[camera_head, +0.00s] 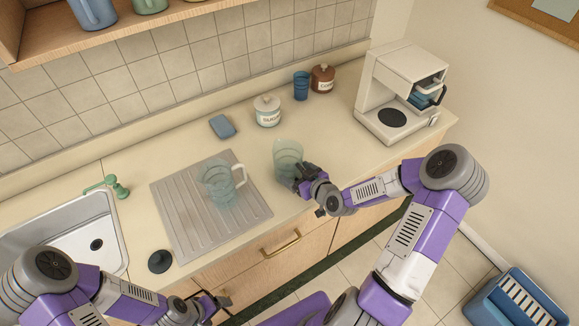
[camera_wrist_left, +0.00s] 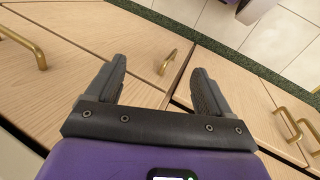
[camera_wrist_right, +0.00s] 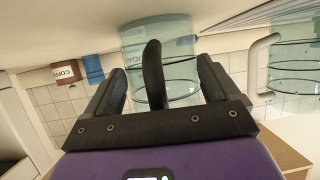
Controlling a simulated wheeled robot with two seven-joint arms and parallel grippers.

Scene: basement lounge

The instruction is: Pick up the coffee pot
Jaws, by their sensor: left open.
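The coffee pot (camera_head: 287,152) is clear bluish glass with a dark handle and stands on the counter at the right edge of the drainboard. My right gripper (camera_head: 300,178) is at its handle side. In the right wrist view the dark handle (camera_wrist_right: 154,75) stands between the two spread fingers, with gaps on both sides, and the glass body (camera_wrist_right: 160,45) is just beyond. The right gripper is open. My left gripper (camera_head: 222,302) is open and empty in front of the cabinets, below the counter edge; the left wrist view shows its spread fingers (camera_wrist_left: 160,82).
A glass pitcher with a pale handle (camera_head: 218,184) stands on the drainboard (camera_head: 180,225), left of the pot. A white canister (camera_head: 267,111), blue cup (camera_head: 301,86), brown jar (camera_head: 322,79) and coffee machine (camera_head: 400,90) stand behind. A sink (camera_head: 70,235) is at left.

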